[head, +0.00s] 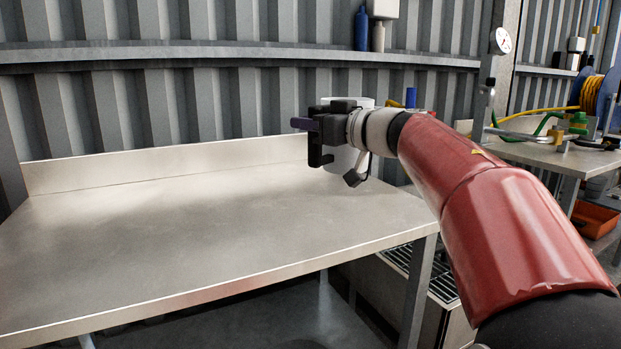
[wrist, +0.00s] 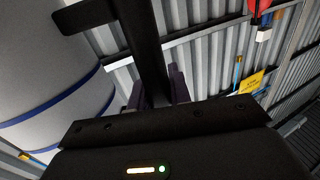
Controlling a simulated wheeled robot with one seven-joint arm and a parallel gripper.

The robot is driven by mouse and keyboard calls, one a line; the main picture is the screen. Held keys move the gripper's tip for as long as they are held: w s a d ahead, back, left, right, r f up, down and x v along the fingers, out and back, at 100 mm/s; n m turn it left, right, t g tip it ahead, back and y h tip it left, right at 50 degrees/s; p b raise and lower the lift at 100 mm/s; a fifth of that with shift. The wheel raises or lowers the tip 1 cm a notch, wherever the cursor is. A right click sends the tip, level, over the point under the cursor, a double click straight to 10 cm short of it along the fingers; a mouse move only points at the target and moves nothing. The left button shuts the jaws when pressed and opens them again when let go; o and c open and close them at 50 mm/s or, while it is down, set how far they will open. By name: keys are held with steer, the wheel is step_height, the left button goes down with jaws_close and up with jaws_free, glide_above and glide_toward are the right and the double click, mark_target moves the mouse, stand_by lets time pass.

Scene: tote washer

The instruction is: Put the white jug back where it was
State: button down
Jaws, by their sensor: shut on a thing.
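The white jug (head: 340,172) is at the back right end of the metal table (head: 190,230) in the head view, partly hidden behind my gripper (head: 308,124). In the wrist view the jug (wrist: 50,75) fills the left side as a large pale cylinder with blue bands. Its black handle (wrist: 147,35) runs down between my two dark purple fingers (wrist: 157,88). My gripper is shut on this handle. The jug looks upright in the head view. I cannot tell whether its base touches the table, as its lower part blends with the pale surface.
The rest of the metal table is bare, with a raised back edge. A wall ledge (head: 200,53) holds a blue bottle (head: 361,28). On the right, another table (head: 540,155) carries a hose reel (head: 598,98) and tools. An orange bin (head: 596,221) is below it.

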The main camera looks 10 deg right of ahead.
step_height(320, 180, down, 10)
steer(key=b, duration=0.2)
steer(key=shift+f, duration=0.35)
steer(key=c, duration=1.3)
jaws_free()
steer(key=v, duration=1.2)
steer(key=shift+r, duration=0.2)
steer(key=shift+w, duration=0.1)
